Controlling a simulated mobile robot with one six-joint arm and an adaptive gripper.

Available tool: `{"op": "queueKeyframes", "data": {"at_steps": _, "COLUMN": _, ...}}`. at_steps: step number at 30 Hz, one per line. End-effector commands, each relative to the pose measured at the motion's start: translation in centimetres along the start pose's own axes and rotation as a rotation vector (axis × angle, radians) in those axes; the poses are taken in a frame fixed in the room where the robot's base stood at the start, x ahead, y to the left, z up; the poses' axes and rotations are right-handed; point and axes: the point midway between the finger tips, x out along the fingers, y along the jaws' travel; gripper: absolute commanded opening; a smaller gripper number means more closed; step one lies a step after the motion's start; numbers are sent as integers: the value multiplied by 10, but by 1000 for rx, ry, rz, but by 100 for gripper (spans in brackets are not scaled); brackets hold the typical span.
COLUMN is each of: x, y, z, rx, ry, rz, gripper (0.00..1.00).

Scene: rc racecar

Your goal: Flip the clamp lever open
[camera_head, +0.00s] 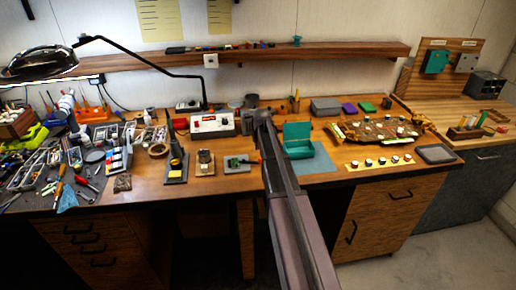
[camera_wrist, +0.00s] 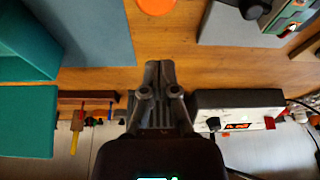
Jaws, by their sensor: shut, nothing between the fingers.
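The clamp fixture (camera_head: 237,164), a grey base with a green board on it, stands on the bench just left of my arm. An orange piece (camera_head: 254,160), apparently the lever's end, shows at its right side, beside my arm. In the wrist view the grey base (camera_wrist: 225,28) is at the upper right, and an orange round piece (camera_wrist: 157,5) is cut by the top edge. My gripper (camera_wrist: 158,66) is shut and empty, with its tips apart from the orange piece. In the head view my arm covers most of the gripper. The lever's shaft is not clear.
A teal open box (camera_head: 298,149) on a blue-grey mat (camera_head: 318,162) is right of my arm. A white meter (camera_head: 212,124) stands behind the clamp; it shows in the wrist view (camera_wrist: 240,112). A shelf (camera_head: 330,53) runs along the wall. Tools crowd the left.

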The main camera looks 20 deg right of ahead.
Motion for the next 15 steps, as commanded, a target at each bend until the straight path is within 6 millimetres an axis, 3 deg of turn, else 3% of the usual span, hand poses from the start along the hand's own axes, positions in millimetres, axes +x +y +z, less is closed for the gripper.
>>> {"op": "queueKeyframes", "data": {"at_steps": 5, "x": 18, "y": 0, "z": 1, "rx": 0, "ry": 0, "rz": 0, "gripper": 0}}
{"op": "queueKeyframes", "data": {"at_steps": 9, "x": 6, "y": -1, "z": 22, "rx": 0, "ry": 0, "rz": 0, "gripper": 0}}
{"op": "queueKeyframes", "data": {"at_steps": 15, "x": 1, "y": -1, "z": 35, "rx": -1, "ry": 0, "rz": 0, "gripper": 0}}
